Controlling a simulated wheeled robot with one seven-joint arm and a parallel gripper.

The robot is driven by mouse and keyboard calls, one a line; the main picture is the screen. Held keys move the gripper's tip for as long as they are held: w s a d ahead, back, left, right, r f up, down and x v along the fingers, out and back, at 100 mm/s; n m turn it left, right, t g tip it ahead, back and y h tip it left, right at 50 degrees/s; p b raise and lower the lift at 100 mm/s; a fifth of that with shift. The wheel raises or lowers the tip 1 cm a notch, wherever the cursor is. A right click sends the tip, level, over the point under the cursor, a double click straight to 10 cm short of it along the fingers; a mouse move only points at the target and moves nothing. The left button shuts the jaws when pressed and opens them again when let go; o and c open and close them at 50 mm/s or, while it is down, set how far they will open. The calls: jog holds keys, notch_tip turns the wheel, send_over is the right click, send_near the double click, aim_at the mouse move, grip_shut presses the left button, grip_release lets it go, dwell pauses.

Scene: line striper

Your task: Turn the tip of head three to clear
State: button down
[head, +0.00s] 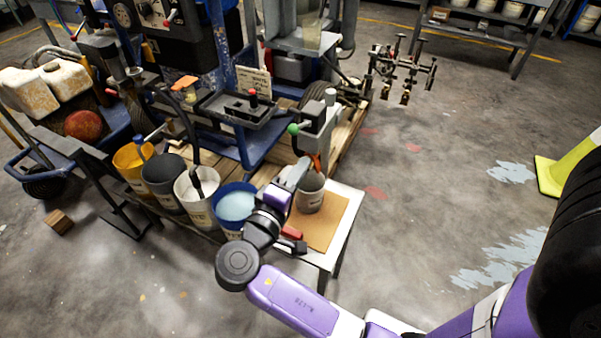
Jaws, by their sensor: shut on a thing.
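A row of spray heads (405,72) stands on a dark frame at the right of the machine, with small brass-coloured tips low on them. Which one is head three, and how its tip is turned, is too small to tell. My gripper (304,168) is well to the left of and nearer than the heads, over the small table. It is shut at a small orange-red part (315,160) beside the grey column, above the grey bucket; the exact grip is partly hidden.
The grey bucket (310,194) stands on a brown board (331,226) on the small table. Several paint buckets, one blue-rimmed (235,205), stand to the left. A green ball knob (293,129) is close to my gripper. A yellow-green sign (548,176) stands right; floor between is clear.

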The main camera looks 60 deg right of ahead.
jog(key=shift+f+m+b, duration=0.1)
jog(key=shift+m+b, duration=1.8)
jog(key=shift+b, duration=0.1)
jog(key=shift+m+b, duration=2)
jog(key=shift+b, duration=0.25)
jog(key=shift+d+b, duration=0.1)
jog(key=shift+b, duration=0.3)
jog(key=shift+m+b, duration=1.8)
jog(key=shift+b, duration=0.25)
jog(key=shift+m+b, duration=2.5)
jog(key=shift+b, duration=0.8)
jog(key=c, duration=0.9)
grip_release()
